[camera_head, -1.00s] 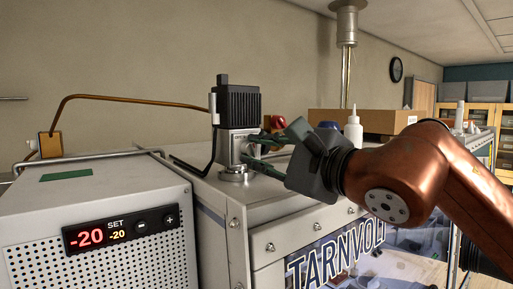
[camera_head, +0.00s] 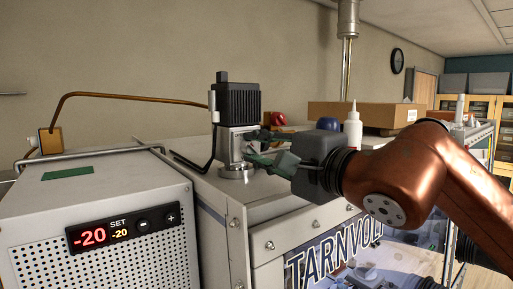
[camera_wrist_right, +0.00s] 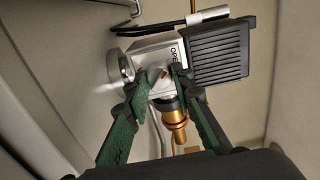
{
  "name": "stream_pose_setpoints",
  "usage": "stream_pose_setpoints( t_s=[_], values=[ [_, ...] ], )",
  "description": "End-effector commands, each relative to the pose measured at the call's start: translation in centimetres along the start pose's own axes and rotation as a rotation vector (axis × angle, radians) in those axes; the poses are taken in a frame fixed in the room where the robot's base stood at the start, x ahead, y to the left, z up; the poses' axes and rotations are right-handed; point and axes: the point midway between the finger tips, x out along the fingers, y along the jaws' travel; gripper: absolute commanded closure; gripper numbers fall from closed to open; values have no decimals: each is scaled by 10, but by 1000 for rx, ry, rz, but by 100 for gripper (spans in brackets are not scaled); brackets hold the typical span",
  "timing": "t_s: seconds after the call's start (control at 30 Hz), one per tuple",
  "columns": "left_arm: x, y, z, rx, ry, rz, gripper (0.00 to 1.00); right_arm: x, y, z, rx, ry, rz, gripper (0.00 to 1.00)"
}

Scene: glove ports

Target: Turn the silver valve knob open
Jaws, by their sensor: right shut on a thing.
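The silver valve body (camera_head: 232,143) stands upright on the cabinet top, under a black finned block (camera_head: 238,101). My right gripper (camera_head: 250,147) reaches it from the right, its green-padded fingers against the valve's side. A brass fitting (camera_wrist_right: 178,121) shows between the fingers. My left gripper is out of view.
A chiller (camera_head: 95,225) with a red -20 display stands at the left. Behind my right gripper are a white bottle (camera_head: 353,127), a blue object (camera_head: 328,124), a red knob (camera_head: 278,119) and a cardboard box (camera_head: 370,113). A black hose bends down left of the valve.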

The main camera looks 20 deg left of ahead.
Motion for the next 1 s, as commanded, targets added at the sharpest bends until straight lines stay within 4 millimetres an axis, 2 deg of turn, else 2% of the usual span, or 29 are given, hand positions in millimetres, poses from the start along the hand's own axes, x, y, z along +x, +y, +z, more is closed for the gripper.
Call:
stream_pose_setpoints(
  t_s=[0.27, 0.3, 0.53, 0.83, 1.0],
  values=[
    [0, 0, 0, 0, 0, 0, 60, -1, -1, 0, -1, -1, -3, 100],
    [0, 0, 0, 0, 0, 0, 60, -1, -1, 0, -1, 0, -3, 76],
    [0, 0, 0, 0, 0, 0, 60, 0, 0, 0, 0, 0, -1, 61],
    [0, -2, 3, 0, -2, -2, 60, -1, 0, 0, 0, 0, 1, 60],
    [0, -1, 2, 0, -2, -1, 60, -18, 0, -1, 0, 1, -1, 60]
  ],
)
